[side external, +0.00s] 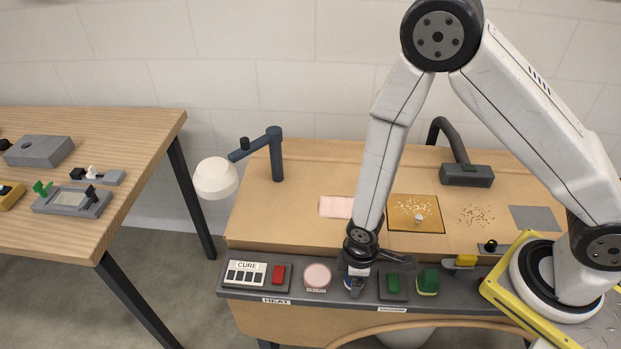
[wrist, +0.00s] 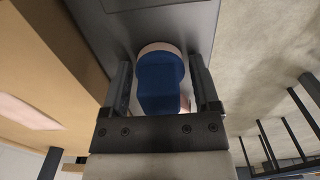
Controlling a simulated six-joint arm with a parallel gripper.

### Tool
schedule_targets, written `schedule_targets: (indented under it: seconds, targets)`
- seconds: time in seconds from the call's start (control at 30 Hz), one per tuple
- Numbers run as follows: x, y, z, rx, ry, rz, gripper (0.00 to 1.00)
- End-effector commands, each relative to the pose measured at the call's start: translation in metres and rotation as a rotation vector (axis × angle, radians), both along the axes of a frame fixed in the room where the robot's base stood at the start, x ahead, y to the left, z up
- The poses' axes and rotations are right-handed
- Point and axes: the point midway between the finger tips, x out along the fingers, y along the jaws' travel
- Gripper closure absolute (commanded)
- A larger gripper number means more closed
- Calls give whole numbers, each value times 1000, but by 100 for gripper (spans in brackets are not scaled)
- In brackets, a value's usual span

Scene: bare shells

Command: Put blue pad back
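The blue pad (wrist: 160,82) has a rounded blue body with a pale rim at its far end. In the wrist view it lies between the two fingers of my gripper (wrist: 160,80), with a narrow gap seeming to show on each side. In the side view my gripper (side external: 356,283) points down at the grey front strip (side external: 328,296), between the pink round pad and the green block. Only a little of the blue pad (side external: 353,284) shows there, low between the fingers. Whether it touches the strip is hidden.
Behind are a pink sheet (side external: 336,207) and a tan tray (side external: 417,226). A white lamp (side external: 216,177) stands left.

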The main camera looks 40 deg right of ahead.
Motion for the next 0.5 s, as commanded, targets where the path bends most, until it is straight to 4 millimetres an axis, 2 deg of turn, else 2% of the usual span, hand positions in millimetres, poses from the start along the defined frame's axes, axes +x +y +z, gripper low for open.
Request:
schedule_targets:
  seconds: [0.5]
  targets:
    - [0,0,2,0,0,0,2]
